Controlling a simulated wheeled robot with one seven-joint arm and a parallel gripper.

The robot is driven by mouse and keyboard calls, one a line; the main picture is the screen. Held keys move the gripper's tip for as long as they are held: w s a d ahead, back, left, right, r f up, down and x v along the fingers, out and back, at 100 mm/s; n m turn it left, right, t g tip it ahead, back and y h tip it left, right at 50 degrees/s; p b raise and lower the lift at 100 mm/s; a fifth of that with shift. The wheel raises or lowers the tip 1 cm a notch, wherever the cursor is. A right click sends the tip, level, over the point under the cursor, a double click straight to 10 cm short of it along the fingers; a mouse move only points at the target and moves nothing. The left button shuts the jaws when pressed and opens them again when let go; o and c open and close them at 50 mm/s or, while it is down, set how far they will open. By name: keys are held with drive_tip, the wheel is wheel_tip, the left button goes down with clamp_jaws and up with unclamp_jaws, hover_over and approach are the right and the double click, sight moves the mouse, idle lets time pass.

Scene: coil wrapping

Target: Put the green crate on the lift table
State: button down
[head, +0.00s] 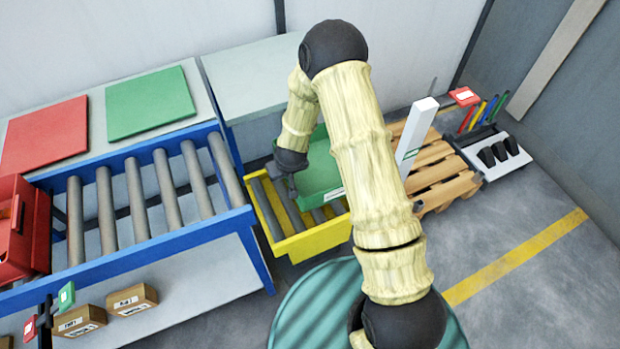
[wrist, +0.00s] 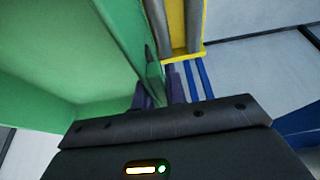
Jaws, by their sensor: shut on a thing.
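The green crate (head: 322,178) is at the back right part of the yellow-framed lift table (head: 297,246), in front of some of its grey rollers. I cannot tell whether it touches the rollers. My gripper (head: 291,188) is at the crate's left side. In the wrist view, my gripper (wrist: 158,92) is shut on the wall of the green crate (wrist: 125,40), with a finger on each side. A yellow edge and rollers of the lift table (wrist: 193,52) show beyond the wall. My arm hides the crate's right part in the head view.
A blue-framed roller conveyor (head: 150,238) stands left of the lift table, with a red crate (head: 22,230) at its left end. A pallet (head: 440,180) and a white post (head: 415,135) stand to the right. Grey floor (head: 520,290) is clear at right.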

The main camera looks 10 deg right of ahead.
drive_tip(key=shift+w+a, duration=0.1)
drive_tip(key=shift+w, duration=0.3)
drive_tip(key=shift+s, duration=0.1)
wheel_tip(320, 180, down, 6)
drive_tip(key=shift+b, duration=0.35)
drive_tip(key=shift+f, duration=1.9)
drive_tip(key=shift+f+b, duration=0.1)
drive_tip(key=shift+b, duration=0.2)
drive_tip(key=c, duration=1.4)
unclamp_jaws()
drive_tip(key=shift+c, duration=0.2)
